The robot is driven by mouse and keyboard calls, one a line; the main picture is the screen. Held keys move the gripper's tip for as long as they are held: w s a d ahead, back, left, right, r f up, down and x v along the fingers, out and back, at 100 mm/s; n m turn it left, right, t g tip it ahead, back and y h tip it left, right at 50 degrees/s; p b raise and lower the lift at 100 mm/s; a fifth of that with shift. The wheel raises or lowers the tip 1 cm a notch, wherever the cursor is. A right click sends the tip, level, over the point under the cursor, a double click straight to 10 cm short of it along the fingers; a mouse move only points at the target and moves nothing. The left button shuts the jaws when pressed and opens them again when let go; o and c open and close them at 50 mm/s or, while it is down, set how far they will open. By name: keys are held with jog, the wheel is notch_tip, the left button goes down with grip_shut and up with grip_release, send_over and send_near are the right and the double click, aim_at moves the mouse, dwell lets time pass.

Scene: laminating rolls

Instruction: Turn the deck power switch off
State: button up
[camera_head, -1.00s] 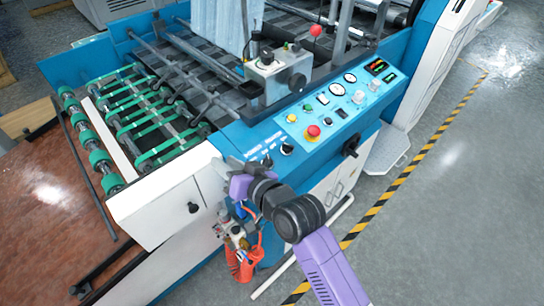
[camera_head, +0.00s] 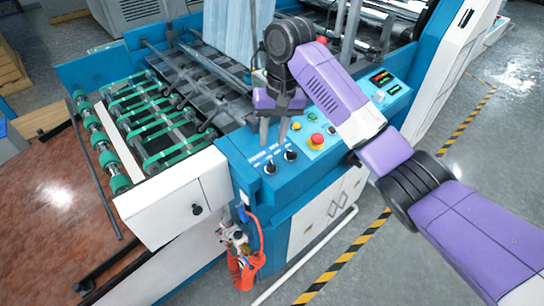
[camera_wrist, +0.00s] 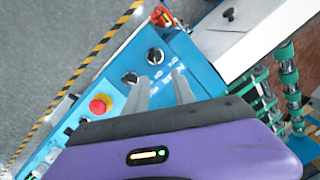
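Two black rotary switches with pale pointers sit on the blue control panel: one nearer the panel's left end (camera_head: 270,168) and one to its right (camera_head: 290,155). They also show in the wrist view, the first at the upper spot (camera_wrist: 155,56) and the second lower left (camera_wrist: 130,79). Their white labels are too small to read, so I cannot tell which is the deck power switch. My gripper (camera_head: 273,142) points down above the panel just behind the switches, its two fingers apart with nothing between them. In the wrist view the fingertips (camera_wrist: 160,76) are close to both switches.
A red emergency button (camera_head: 317,139) on a yellow base stands right of the switches. Green and yellow buttons are beside it. Green-belted rollers (camera_head: 160,120) lie left of the panel. An orange coiled hose (camera_head: 243,270) hangs below. Open floor lies to the right.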

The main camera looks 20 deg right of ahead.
aim_at(272, 167)
jog(key=shift+s+a+f+p, duration=0.1)
jog(key=shift+f+p, duration=0.2)
jog(key=shift+f, duration=1.6)
jog(key=shift+s+a+f+p, duration=0.1)
jog(key=shift+f+p, duration=0.2)
jog(key=shift+f, duration=1.6)
grip_shut()
